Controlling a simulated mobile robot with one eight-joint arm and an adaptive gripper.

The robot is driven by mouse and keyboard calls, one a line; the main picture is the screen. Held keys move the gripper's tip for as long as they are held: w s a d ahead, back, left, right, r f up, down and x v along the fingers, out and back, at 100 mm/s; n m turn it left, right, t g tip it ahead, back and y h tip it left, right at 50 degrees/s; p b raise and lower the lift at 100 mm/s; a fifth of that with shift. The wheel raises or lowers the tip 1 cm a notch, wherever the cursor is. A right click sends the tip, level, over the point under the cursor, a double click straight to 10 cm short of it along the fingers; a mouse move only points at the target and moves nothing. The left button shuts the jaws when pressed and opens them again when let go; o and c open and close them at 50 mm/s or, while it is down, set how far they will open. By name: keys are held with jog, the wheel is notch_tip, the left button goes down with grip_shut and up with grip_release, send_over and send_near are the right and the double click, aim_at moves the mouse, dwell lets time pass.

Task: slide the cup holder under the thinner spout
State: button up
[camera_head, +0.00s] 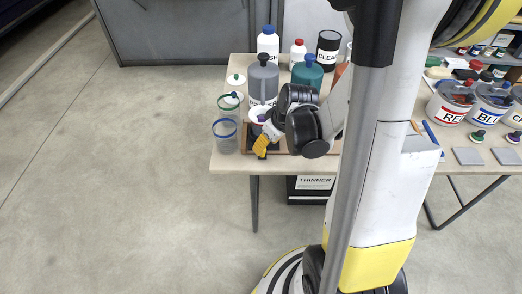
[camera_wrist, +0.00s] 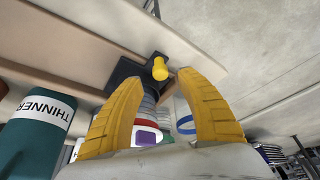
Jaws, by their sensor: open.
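The cup holder appears as a dark block with a yellow knob (camera_wrist: 160,68) in the wrist view, at the tabletop's edge; its dark body (camera_wrist: 124,74) shows behind the knob. My gripper (camera_wrist: 158,80) is open, its yellow fingers to either side of the knob in the picture; I cannot tell whether they touch it. In the head view my gripper (camera_head: 262,147) is at the table's front edge and hides most of the holder. The teal thinner container (camera_head: 307,74) stands right of a grey container (camera_head: 264,80). Its THINNER label (camera_wrist: 52,110) shows in the wrist view; its spout is hidden.
Clear cups with a blue rim (camera_head: 226,138) and a green rim (camera_head: 230,104) stand left of my gripper. A white item with purple (camera_head: 259,115) is behind it. White bottles (camera_head: 268,42) and a black CLEAR can (camera_head: 328,46) stand at the back. Floor left of the table is clear.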

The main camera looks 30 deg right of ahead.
jog(key=shift+b+x, duration=0.6)
jog(key=shift+x, duration=1.2)
jog(key=shift+a, duration=0.1)
grip_shut()
